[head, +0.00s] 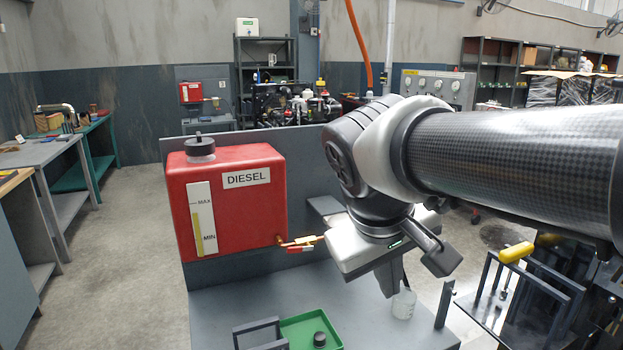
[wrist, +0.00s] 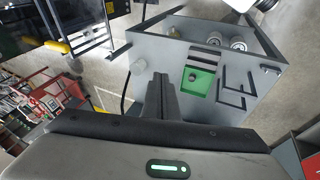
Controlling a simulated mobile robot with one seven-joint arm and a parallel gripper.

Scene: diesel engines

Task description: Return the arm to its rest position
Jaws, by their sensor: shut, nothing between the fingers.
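My arm reaches in from the right edge of the head view, over the right part of the grey bench (head: 230,305). My gripper (head: 389,288) points down over the bench, just behind and left of a small clear cup (head: 403,304) in the picture. Its fingers are together and hold nothing. In the wrist view my gripper (wrist: 161,80) also shows as one closed dark pair of fingers, with the bench below it. I cannot tell whether the fingers touch the cup.
A red diesel tank (head: 235,205) with a brass valve (head: 300,242) stands left of my gripper. A green tray (head: 313,328) holding a black cap (head: 320,339) lies at the front. A yellow handle (head: 516,252) and dark frames stand at the right. Floor at left is clear.

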